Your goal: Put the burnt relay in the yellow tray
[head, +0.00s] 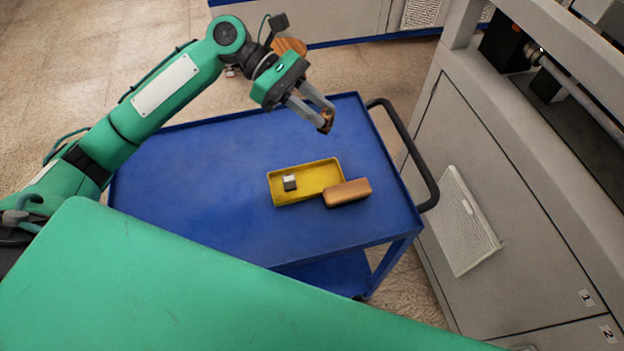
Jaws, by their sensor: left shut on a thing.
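The yellow tray (318,171) lies on the blue cart top, with a small grey-and-black block (290,183) inside near its left end. My left gripper (326,122) is above the cart, beyond the tray's far edge. It is shut on a small brown, dark-marked piece (325,125), which looks like the burnt relay. The fingers cover part of it, so its full shape is hidden. The held piece is apart from the tray. My right gripper is out of view.
A copper-brown block (348,193) sits against the tray's near right corner. The blue cart (190,180) is otherwise bare on its left side. Its dark handle (412,150) stands at the right end, near a grey machine cabinet (510,210).

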